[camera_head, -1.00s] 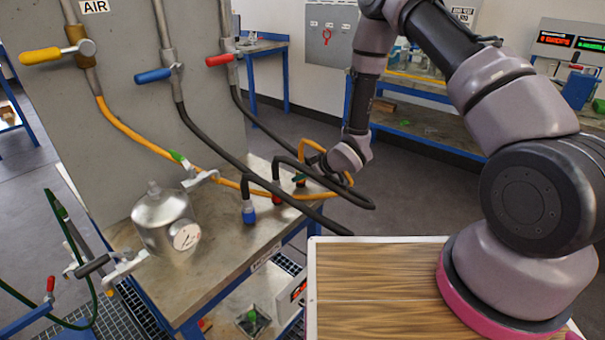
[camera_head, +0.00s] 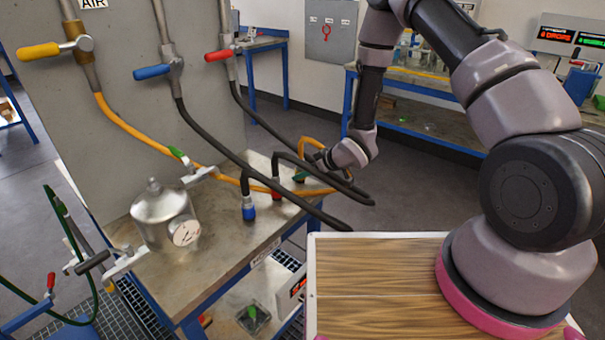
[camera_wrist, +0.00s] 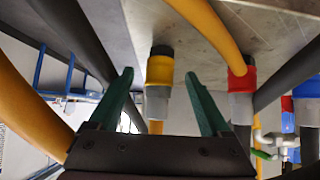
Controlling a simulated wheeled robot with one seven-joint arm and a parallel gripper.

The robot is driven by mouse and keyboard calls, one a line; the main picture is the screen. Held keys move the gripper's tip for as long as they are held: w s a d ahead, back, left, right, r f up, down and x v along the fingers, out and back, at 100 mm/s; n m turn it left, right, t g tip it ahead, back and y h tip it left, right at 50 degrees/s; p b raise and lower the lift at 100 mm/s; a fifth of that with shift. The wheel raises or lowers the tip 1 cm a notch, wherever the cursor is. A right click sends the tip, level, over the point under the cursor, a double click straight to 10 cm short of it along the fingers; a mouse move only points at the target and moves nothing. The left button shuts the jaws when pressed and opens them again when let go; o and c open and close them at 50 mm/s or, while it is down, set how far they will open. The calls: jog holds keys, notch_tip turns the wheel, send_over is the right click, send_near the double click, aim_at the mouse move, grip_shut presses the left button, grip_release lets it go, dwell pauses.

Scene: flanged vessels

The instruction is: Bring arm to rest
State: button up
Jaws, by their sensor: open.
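My gripper (camera_head: 301,178) is low over the steel bench (camera_head: 215,262), among the hose ends, in the head view. In the wrist view my gripper (camera_wrist: 164,85) shows two green fingers spread apart. The yellow-collared hose connector (camera_wrist: 159,70) appears in the gap between them, with no finger seen pressing on it. The red-collared connector (camera_wrist: 241,80) is just right of the fingers there, and the blue one (camera_wrist: 306,87) is at the right edge. In the head view the blue connector (camera_head: 249,212) and red connector (camera_head: 277,194) stand on the bench; the yellow connector is hidden.
The yellow hose (camera_head: 130,130) and dark hoses (camera_head: 215,140) loop close around my wrist. A metal vessel with a gauge (camera_head: 165,217) stands on the bench's left. A wall panel with valve handles (camera_head: 110,150) rises behind. Open floor (camera_head: 420,185) lies right of the bench.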

jog(key=s+d+r+m+t+h, duration=0.1)
jog(key=d+r+m+h, duration=0.1)
jog(key=d+r, duration=0.7)
jog(key=s+d+r+m+h, duration=0.1)
jog(key=d+r+m+h, duration=0.15)
jog(key=d+r, duration=0.7)
jog(key=s+d+r+m+t+h, duration=0.1)
jog(key=d+r+m+h, duration=0.2)
jog(key=r, duration=1.1)
jog(key=s+d+r+m+y, duration=0.1)
jog(key=s+d+r+m, duration=0.1)
jog(key=s+r, duration=0.5)
jog(key=s+d+r+m+g, duration=0.1)
jog(key=s+r+m, duration=0.4)
jog(key=s, duration=1)
notch_tip(320, 180, up, 3)
jog(key=shift+d+f+y, duration=0.15)
jog(key=shift+d+y, duration=0.2)
jog(key=shift+d, duration=0.05)
jog(key=shift+s+a, duration=0.1)
jog(key=shift+s, duration=0.25)
jog(key=shift+c, duration=0.4)
